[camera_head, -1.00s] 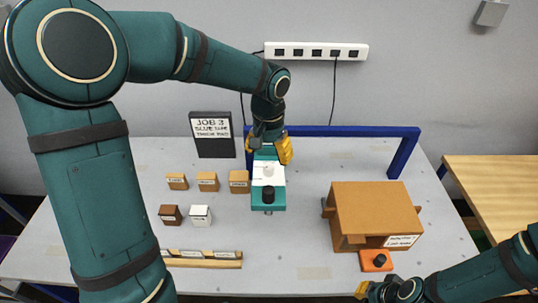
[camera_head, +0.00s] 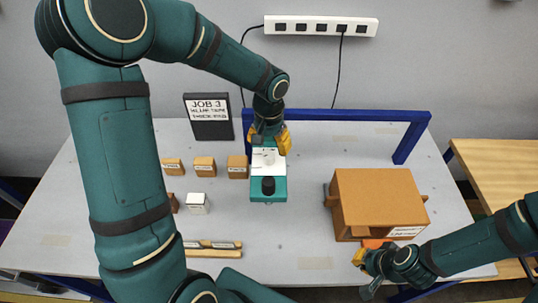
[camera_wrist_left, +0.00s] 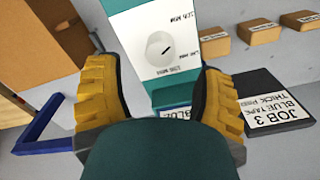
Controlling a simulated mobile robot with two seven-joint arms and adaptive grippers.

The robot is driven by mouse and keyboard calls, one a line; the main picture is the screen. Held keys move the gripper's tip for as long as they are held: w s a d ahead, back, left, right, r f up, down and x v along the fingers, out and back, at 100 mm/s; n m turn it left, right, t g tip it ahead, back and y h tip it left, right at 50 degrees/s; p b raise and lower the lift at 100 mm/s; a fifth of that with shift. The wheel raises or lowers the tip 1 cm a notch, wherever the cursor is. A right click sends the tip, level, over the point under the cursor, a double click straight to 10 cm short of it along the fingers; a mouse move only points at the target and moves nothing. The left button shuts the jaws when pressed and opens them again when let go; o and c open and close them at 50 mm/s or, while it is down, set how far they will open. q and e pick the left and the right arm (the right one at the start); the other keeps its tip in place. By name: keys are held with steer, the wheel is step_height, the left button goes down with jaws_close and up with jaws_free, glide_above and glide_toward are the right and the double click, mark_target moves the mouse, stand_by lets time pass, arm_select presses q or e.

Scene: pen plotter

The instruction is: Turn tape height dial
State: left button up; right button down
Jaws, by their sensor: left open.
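A teal machine (camera_head: 268,193) with a white top face stands mid-table. Its tape height dial (camera_wrist_left: 160,48) is a round white knob with a dark pointer line and printed labels around it, some too blurred to read. My left gripper (camera_head: 270,140) is above the machine's far end. In the left wrist view its two yellow fingers (camera_wrist_left: 160,85) are spread apart, with the dial beyond and between them; I see no contact. My right gripper (camera_head: 366,270) is at the front right, beside the cardboard box; whether it is open is unclear.
A cardboard box (camera_head: 378,200) stands right, with an orange piece (camera_head: 374,243) mostly hidden by my right gripper. A blue frame (camera_head: 400,118) spans behind. Small labelled boxes (camera_head: 204,166) and a dark JOB 3 sign (camera_head: 212,131) are left. Bare table lies at front centre.

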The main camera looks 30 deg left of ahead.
mark_target(269, 154)
arm_select(q)
steer(key=shift+f, duration=2.65)
jaws_close()
